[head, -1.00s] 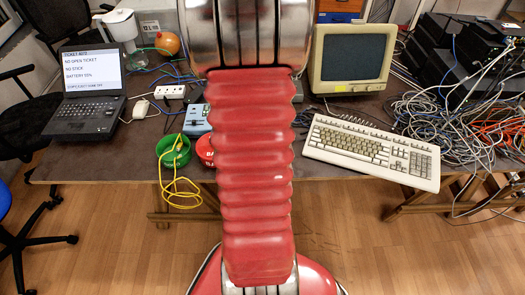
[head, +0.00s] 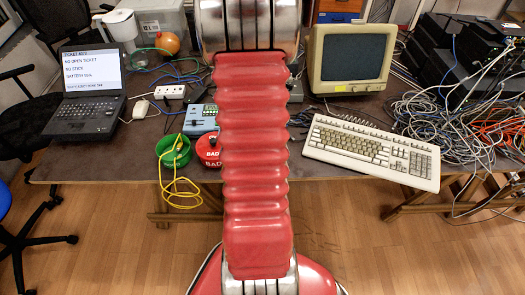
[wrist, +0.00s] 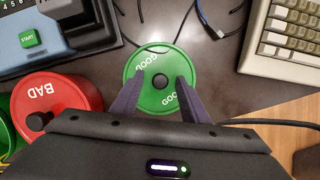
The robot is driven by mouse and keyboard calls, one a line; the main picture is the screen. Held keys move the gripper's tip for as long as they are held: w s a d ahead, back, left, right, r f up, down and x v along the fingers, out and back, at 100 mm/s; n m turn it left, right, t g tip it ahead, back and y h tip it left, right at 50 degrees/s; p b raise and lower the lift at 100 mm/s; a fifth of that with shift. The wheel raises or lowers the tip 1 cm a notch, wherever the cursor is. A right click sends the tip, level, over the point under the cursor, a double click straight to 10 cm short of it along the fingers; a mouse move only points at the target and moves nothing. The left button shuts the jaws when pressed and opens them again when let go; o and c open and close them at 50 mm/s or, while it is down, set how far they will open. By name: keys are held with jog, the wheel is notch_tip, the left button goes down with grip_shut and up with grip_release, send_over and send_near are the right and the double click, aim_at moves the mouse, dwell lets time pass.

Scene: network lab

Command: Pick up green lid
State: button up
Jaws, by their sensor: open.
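The green lid (wrist: 160,52), round with white "GOOD" lettering and a black knob (wrist: 160,81) in its middle, lies on the dark table in the wrist view. My gripper (wrist: 160,78) is over the lid with its two fingers apart, one on each side of the knob. I cannot tell how high the fingertips are above the lid. In the head view my arm hides the lid and the gripper. The open green bin (head: 183,158), with a yellow cable hanging out, stands at the table's front edge.
The red "BAD" bin (wrist: 55,95) with a black-knobbed lid is left of my gripper. A blue-grey device (wrist: 75,30) with a green START button stands behind it. A beige keyboard (wrist: 285,35) is to the right. Thin cables run behind the lid.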

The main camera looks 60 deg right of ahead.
jog(key=shift+c, duration=0.3)
grip_shut()
dwell(0.3)
